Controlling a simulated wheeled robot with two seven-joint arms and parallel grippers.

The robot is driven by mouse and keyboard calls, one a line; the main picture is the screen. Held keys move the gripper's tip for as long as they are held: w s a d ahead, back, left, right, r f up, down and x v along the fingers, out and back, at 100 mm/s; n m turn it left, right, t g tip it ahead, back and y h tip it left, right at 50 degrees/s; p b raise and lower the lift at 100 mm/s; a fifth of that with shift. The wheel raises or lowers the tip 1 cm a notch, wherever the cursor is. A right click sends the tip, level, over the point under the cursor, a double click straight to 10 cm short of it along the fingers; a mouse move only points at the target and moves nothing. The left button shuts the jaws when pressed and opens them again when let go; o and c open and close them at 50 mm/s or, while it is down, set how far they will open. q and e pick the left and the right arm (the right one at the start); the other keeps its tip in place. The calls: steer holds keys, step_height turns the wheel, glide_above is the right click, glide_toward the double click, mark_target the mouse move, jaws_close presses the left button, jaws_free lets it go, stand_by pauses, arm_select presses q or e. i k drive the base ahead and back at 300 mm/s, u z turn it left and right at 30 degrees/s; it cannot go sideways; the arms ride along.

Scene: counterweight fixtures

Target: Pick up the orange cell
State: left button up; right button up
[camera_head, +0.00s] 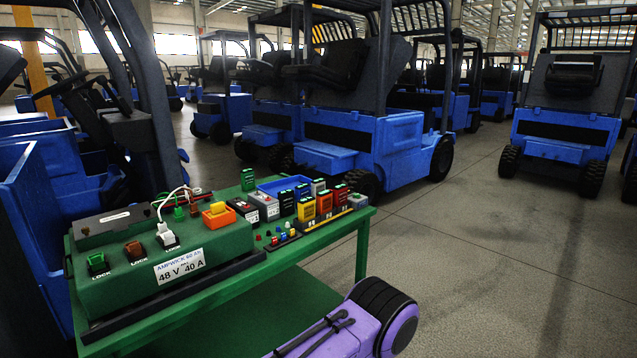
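Several small block-like cells stand in a row on the right part of the green table (333,234). The orange cell (324,204) stands upright there, between a yellow cell (306,209) and a red cell (341,197). Its lower part is partly hidden by a low dark strip in front. Another orange-yellow piece (217,216) sits on top of the green charger box (205,255) to the left. Neither of my grippers shows in the head view. A purple and black part, which looks like one of my arm links, is at the bottom centre, well below the cells.
A blue tray (283,184) and a green cell (248,179) lie behind the row. Dark and grey cells (264,205) stand left of it. The charger box carries LOCK slots and a white cable plug (167,236). Blue forklifts (370,140) stand behind; floor at right is clear.

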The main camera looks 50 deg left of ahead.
mark_target(324, 198)
steer(key=u, duration=0.85)
steer(key=i, duration=0.85)
steer(key=u, duration=0.85)
